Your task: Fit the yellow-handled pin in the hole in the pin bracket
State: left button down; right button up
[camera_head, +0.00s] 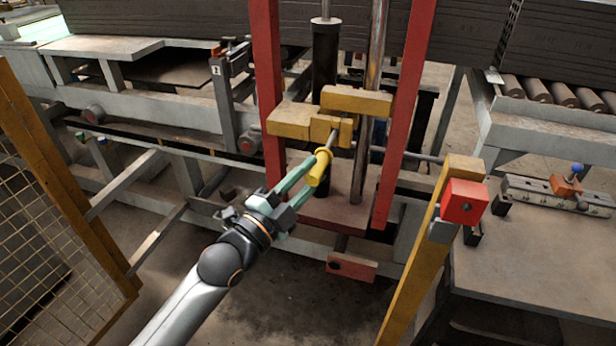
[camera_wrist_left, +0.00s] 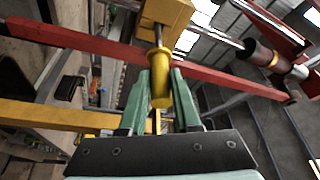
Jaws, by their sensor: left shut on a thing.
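The yellow-handled pin (camera_head: 320,168) is held by its handle between the green fingers of my left gripper (camera_head: 311,172). Its thin metal shaft points up and away, toward the yellow block (camera_head: 326,127) between the red posts, which looks like the pin bracket. In the left wrist view the pin handle (camera_wrist_left: 160,78) stands between the fingertips, and the shaft overlaps the yellow block (camera_wrist_left: 167,14). No hole shows clearly there, and I cannot tell whether the tip is in it or only in front. My right gripper is not in view.
Red posts (camera_head: 269,90) (camera_head: 404,120) stand on both sides of the yellow block. A polished rod and black cylinder (camera_head: 325,68) are close behind. A yellow post (camera_head: 425,250) with a red box (camera_head: 464,201) stands at right, and a mesh fence (camera_head: 50,185) at left.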

aim_at(326, 147)
pick_arm(q)
jog(key=shift+w+d+b, duration=0.25)
jog(key=shift+w, duration=0.4)
jog(key=shift+w+d+b, duration=0.2)
jog(key=shift+w, duration=0.4)
jog(key=shift+w+d+b, duration=0.3)
jog(key=shift+w+b, duration=0.15)
jog(key=shift+w, duration=0.4)
jog(key=shift+w+d+b, duration=0.25)
jog(key=shift+w+b, duration=0.15)
jog(key=shift+w, duration=0.45)
jog(key=shift+w+d+b, duration=0.3)
jog(key=shift+w+b, duration=0.15)
jog(key=shift+w, duration=0.4)
dwell(0.6)
jog(key=c, duration=0.6)
grip_release()
jog(key=shift+o, duration=0.3)
jog(key=v, duration=1.2)
jog(key=shift+s+a+b, duration=0.15)
jog(key=shift+a+b, duration=0.05)
jog(key=shift+b, duration=0.1)
